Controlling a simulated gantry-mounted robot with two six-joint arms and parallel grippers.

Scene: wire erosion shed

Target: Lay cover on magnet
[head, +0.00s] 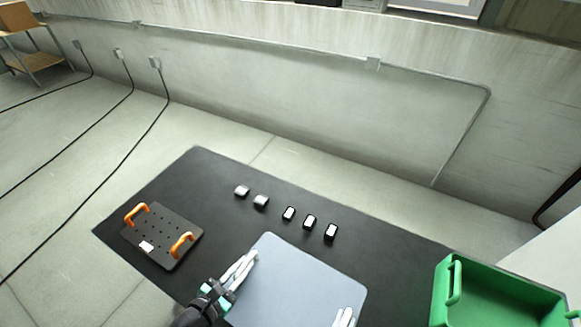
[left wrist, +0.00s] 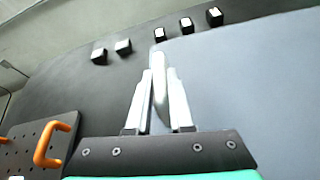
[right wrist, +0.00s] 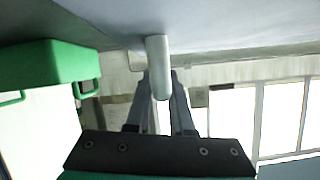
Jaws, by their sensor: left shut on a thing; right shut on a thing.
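A flat grey-blue sheet, which looks like the cover (head: 300,285), is at the front middle, with its lower part cut off by the frame. My left gripper (head: 243,265) is shut on a white tab at its left edge, which also shows in the left wrist view (left wrist: 159,85). My right gripper (head: 344,317) is shut on a white tab at the right side, seen in the right wrist view (right wrist: 158,72). The black plate with holes and two orange handles, apparently the magnet (head: 165,236), lies to the left on the dark table, apart from the sheet.
Several small blocks (head: 289,213) stand in a row on the dark tabletop (head: 215,165) behind the sheet. A green bin (head: 448,292) stands at the right. A small white label (head: 146,246) is on the black plate. Cables run across the floor at left.

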